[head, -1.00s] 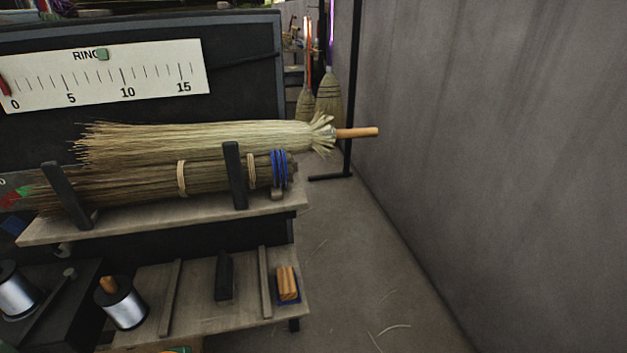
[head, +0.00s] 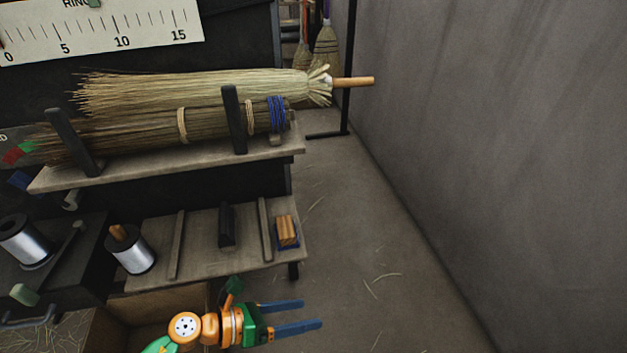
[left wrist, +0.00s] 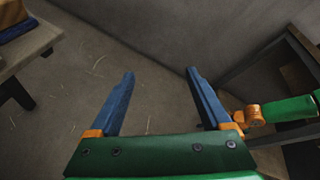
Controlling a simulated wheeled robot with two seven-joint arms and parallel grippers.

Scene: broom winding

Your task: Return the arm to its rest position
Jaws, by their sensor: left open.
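My left gripper (head: 312,314) shows at the bottom of the head view, below the lower shelf and pointing right. Its two blue fingers are apart with nothing between them. In the left wrist view the same gripper (left wrist: 160,85) is open and empty over the bare floor. My right gripper is not in the head view. In the left wrist view a green and orange arm part of mine shows at the right; no right fingers can be made out.
Broom bundles (head: 200,90) lie on the upper shelf (head: 200,167). A grey wall (head: 490,150) stands at the right. The floor (head: 370,230) between is clear except for loose straws.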

